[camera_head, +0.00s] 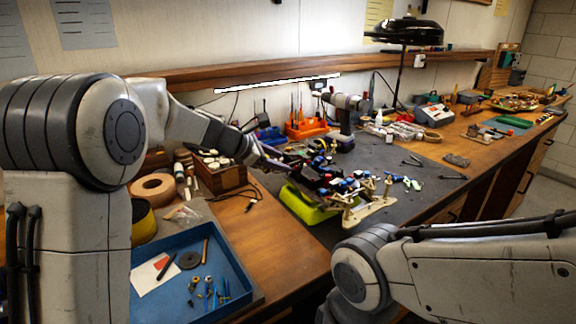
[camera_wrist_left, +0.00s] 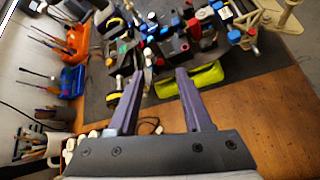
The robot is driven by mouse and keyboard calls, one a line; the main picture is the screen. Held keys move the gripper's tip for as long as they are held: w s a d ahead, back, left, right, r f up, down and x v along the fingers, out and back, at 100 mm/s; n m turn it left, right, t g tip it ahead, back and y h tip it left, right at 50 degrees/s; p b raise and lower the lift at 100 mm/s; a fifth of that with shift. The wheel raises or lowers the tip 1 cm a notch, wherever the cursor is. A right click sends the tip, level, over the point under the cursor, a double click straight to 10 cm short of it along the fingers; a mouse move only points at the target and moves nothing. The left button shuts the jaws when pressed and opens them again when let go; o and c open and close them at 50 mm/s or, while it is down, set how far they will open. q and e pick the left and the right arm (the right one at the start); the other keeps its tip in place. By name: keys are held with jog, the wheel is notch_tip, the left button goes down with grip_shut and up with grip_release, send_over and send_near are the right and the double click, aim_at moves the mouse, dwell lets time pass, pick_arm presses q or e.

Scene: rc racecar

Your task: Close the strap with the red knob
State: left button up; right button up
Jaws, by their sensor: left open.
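The dark racecar chassis (camera_head: 325,178) sits on the grey work mat, with several blue, red and white parts on it. In the left wrist view, a red knob-like part (camera_wrist_left: 193,24) stands on the dark chassis (camera_wrist_left: 178,45). A strap cannot be made out clearly, nor whether it is open or closed. My left gripper (camera_head: 270,162) is just left of the chassis. In the left wrist view, its purple fingers (camera_wrist_left: 159,73) are apart with nothing held, pointing toward the chassis's near side. My right arm is at the lower right, its gripper out of view.
A lime-green container (camera_head: 303,207) lies beside the chassis, and a pale stand (camera_head: 370,212) is to its right. A blue tray (camera_head: 228,268) with small parts is at the front left. Orange (camera_head: 305,129) and blue tool holders stand behind.

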pick_arm(q)
jog(key=shift+v, duration=2.15)
